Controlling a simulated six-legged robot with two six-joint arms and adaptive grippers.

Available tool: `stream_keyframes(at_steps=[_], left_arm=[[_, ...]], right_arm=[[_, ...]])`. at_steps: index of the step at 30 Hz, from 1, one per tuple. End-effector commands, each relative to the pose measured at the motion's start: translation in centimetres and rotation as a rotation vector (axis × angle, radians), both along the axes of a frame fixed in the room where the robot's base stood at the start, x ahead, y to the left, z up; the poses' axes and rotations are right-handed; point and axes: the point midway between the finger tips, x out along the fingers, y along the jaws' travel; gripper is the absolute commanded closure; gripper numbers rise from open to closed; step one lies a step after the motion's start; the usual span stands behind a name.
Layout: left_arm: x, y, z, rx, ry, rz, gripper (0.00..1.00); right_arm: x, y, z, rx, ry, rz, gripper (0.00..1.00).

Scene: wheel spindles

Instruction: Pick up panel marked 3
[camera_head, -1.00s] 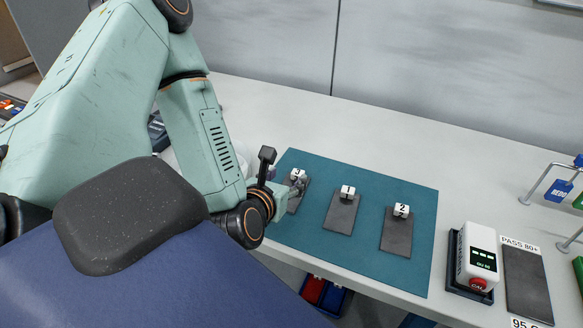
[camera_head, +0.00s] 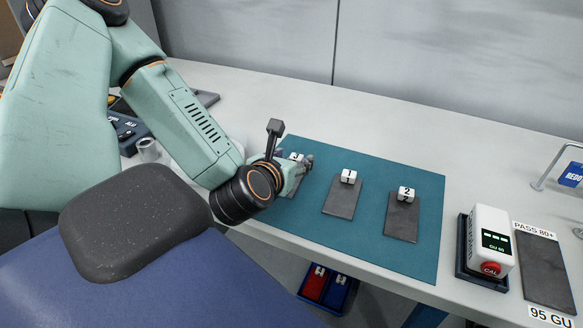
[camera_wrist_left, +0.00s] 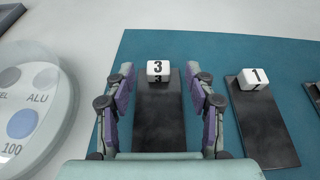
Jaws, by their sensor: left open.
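The panel marked 3 is a dark flat plate (camera_wrist_left: 158,122) with a white block (camera_wrist_left: 158,70) numbered 3 at its far end. It lies on the teal mat (camera_head: 395,258). My left gripper (camera_wrist_left: 160,85) is open, with its fingers on either side of the plate in the left wrist view. I cannot tell how high it is above the mat. In the head view my left gripper (camera_head: 303,164) hides much of this panel, and part of its white block (camera_head: 297,157) shows. My right gripper is not in view.
The panel marked 1 (camera_head: 343,197) and the panel marked 2 (camera_head: 402,220) lie to the right on the mat. A white gauge with a red CAL button (camera_head: 490,268) stands right of the mat. Red and blue bins (camera_head: 325,288) sit below the table edge.

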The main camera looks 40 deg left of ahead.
Motion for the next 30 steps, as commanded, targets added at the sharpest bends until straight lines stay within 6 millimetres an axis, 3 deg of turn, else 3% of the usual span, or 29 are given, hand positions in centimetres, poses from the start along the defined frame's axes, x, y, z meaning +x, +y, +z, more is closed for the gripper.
stream_keyframes(at_steps=[7, 17, 30], left_arm=[[2.5, 1.2, -1.5, 0.007, 0.001, -0.004, 0.45], [2.8, 1.3, -1.6, 0.002, 0.001, -0.002, 0.45], [2.8, 1.3, -1.6, 0.003, 0.001, -0.002, 0.83]], right_arm=[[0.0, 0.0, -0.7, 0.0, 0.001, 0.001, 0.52], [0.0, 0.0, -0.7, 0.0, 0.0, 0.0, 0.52], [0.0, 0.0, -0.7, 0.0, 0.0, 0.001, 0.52]])
